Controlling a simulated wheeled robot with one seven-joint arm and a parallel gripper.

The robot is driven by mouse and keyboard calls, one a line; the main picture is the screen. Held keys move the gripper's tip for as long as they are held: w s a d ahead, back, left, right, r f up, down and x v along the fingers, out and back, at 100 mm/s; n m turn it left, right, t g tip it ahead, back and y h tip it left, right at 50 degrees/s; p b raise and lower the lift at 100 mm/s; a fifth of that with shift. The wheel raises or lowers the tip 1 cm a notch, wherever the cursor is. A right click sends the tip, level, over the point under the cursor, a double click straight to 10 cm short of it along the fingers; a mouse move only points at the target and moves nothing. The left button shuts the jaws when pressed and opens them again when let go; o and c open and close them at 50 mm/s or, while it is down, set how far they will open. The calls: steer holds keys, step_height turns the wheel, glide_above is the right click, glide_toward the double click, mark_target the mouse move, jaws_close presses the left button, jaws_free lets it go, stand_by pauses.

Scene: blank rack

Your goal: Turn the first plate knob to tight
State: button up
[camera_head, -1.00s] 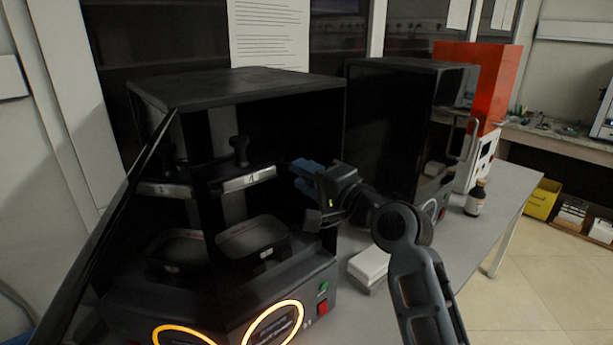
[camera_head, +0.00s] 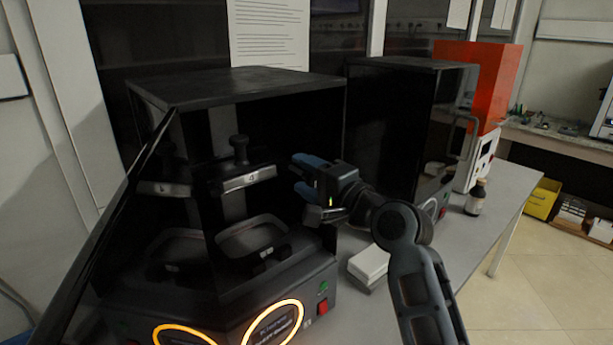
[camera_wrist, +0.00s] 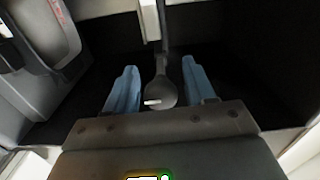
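A black open-fronted machine (camera_head: 235,82) holds two plates side by side. The right plate (camera_head: 248,180) has a pale front edge with a numeral I cannot read surely, and an upright black knob (camera_head: 238,148) on top. The left plate (camera_head: 165,188) has its own knob, dim in shadow. My gripper (camera_head: 298,175) has blue fingers and is open, to the right of the right plate's knob and apart from it. In the wrist view my gripper (camera_wrist: 160,85) shows both fingers spread, with a dark round-ended knob (camera_wrist: 160,92) with a white mark lined up between them. I see no contact.
Below the plates are dark trays (camera_head: 252,240). The machine's side wall and roof close around the plates. A second black cabinet (camera_head: 400,65), a red-orange box (camera_head: 478,75), a brown bottle (camera_head: 475,200) and a white stack (camera_head: 369,262) stand to the right on the bench.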

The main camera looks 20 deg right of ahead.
mark_target(315, 181)
steer(key=shift+b+v, duration=0.85)
steer(key=shift+v, duration=3.1)
